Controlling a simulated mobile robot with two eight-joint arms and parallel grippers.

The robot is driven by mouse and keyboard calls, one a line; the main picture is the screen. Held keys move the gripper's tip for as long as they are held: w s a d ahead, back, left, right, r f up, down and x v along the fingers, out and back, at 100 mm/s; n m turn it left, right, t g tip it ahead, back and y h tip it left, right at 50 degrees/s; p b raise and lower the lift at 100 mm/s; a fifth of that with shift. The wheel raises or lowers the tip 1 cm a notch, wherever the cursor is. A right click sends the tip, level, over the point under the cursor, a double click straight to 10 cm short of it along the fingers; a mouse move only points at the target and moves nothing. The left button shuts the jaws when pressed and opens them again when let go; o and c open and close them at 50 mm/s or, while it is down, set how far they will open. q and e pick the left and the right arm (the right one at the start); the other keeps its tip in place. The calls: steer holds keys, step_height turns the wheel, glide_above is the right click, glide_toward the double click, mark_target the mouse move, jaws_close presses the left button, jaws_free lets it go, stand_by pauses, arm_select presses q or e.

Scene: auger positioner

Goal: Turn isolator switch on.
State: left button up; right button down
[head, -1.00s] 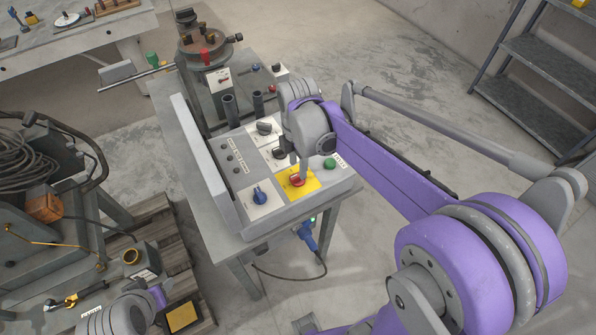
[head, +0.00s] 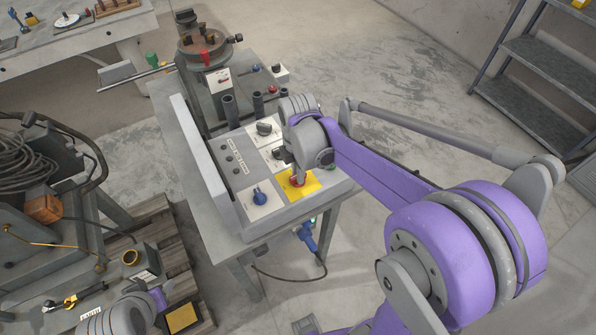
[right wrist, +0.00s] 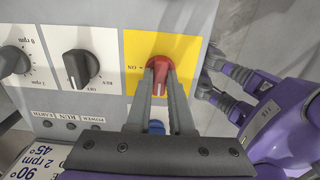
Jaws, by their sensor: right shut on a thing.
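The isolator switch (head: 296,182) is a red handle on a yellow plate at the front right of the grey control panel (head: 240,212). In the right wrist view the red handle (right wrist: 159,70) stands upright in the picture, and the ON mark is to its left. My right gripper (head: 297,176) has come down over the switch. In the right wrist view its two fingers (right wrist: 160,78) are shut on the red handle from both sides. Part of my left arm shows at the lower left of the head view; its jaws are not clear.
Close by on the panel are a blue knob (head: 259,195) and black rotary knobs (head: 264,128). A raised grey plate (head: 200,165) edges the panel's left side. A blue plug (head: 307,233) with a cable hangs at the table's front. Open floor lies to the right.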

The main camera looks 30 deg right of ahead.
arm_select(q)
steer(key=shift+f, duration=0.1)
arm_select(e)
steer(key=shift+m, duration=0.3)
steer(key=m+b, duration=0.1)
steer(key=m, duration=0.2)
steer(key=shift+m, duration=0.3)
steer(key=m, duration=0.4)
steer(key=shift+m+b, duration=0.3)
steer(key=m, duration=0.4)
arm_select(q)
steer(key=f, duration=0.1)
steer(key=s+f+b, duration=0.1)
steer(key=f, duration=0.1)
arm_select(e)
steer(key=m, duration=0.5)
steer(key=c, duration=0.8)
jaws_free()
steer(key=shift+r, duration=0.15)
